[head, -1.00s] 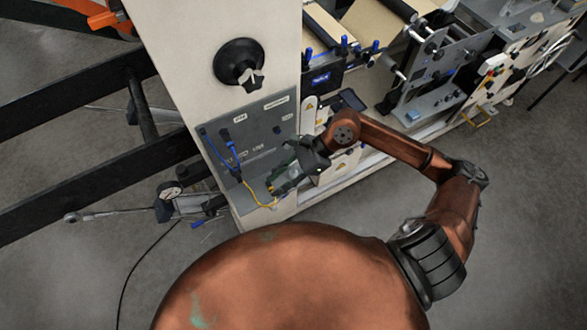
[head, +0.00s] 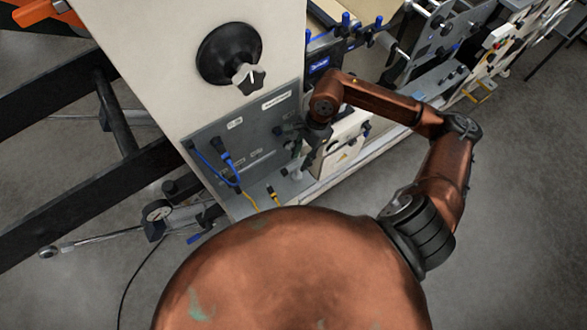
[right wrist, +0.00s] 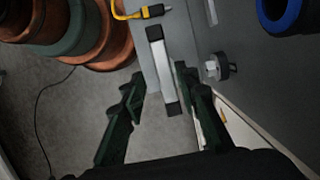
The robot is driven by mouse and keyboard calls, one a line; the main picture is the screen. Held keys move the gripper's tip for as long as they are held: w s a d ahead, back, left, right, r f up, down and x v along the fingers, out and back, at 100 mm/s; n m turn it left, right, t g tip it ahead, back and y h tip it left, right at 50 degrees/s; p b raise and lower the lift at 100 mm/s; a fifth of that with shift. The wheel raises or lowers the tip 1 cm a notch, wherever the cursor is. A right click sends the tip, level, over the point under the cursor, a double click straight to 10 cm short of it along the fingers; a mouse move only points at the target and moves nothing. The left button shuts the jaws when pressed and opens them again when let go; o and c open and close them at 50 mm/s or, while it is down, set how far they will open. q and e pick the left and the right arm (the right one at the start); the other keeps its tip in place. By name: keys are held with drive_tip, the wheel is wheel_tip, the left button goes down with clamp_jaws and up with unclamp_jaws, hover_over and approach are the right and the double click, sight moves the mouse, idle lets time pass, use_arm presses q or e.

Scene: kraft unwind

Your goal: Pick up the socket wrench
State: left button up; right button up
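A silver bar with black ends (right wrist: 163,70) lies over the edge of the grey ledge in the right wrist view. It may be the socket wrench, but I cannot tell for sure. My right gripper (right wrist: 158,84) is open, its two dark green fingers on either side of the bar, with nothing visibly gripped. In the head view my right gripper (head: 298,148) is by the grey panel, partly hidden by its own wrist. A small pale piece (head: 295,173) shows below it on the ledge. My left gripper is not in view.
A yellow cable with a plug (right wrist: 150,11) lies on the ledge near the bar. A hex-headed dark fitting (right wrist: 216,67) stands out of the panel right of the fingers. Blue cables (head: 215,165) hang on the panel. A black knob (head: 230,55) is above. Grey floor is open at right.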

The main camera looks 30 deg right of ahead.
sight(299, 162)
drive_tip(key=shift+w+f+b, duration=0.25)
drive_tip(key=shift+f, duration=0.3)
drive_tip(key=shift+w+f+b, duration=0.2)
drive_tip(key=shift+f+b, duration=0.05)
drive_tip(key=shift+f, duration=0.3)
drive_tip(key=shift+x, duration=1.1)
drive_tip(key=x, duration=0.5)
drive_tip(key=shift+s+a+p, duration=0.2)
drive_tip(key=shift+p, duration=0.15)
clamp_jaws()
